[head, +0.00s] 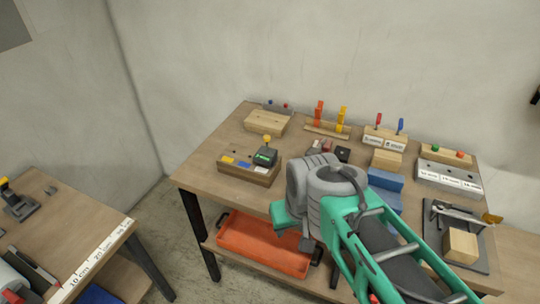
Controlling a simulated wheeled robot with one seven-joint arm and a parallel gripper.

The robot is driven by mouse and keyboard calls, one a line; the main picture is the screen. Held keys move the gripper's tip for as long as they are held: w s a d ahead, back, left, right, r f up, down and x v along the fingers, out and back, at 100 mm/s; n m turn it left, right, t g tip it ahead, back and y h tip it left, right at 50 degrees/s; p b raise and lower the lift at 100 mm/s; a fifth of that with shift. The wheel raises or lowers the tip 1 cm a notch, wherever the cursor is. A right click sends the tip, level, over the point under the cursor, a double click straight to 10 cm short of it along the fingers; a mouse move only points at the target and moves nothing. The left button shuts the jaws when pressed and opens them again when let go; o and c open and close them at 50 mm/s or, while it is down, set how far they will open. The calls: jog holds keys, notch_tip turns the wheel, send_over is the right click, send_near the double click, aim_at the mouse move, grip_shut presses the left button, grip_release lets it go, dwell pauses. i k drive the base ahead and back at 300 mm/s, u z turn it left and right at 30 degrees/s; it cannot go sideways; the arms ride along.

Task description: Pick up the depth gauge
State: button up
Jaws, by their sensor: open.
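A small dark device with a green display and a yellow knob on top (265,157) sits on a wooden block with coloured labels (246,175), on the left part of the workbench. It looks like the depth gauge, but I cannot be sure at this size. My gripper (293,225) is at the end of my green and grey arm, to the right of and nearer than this block. It appears apart from the device and holds nothing that I can see. Its fingers are mostly hidden by my arm links.
The wooden workbench (215,165) carries several wooden holders along its back and blue blocks (386,180) right of my arm. A grey tray (480,262) with a wooden block is at right. An orange tray (262,245) sits on the lower shelf. Another table (75,225) stands at left.

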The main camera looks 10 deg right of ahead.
aim_at(269, 158)
jog(key=u, duration=0.15)
jog(key=k, duration=0.45)
jog(key=u, duration=1.6)
jog(key=i, duration=0.9)
jog(key=z, duration=0.3)
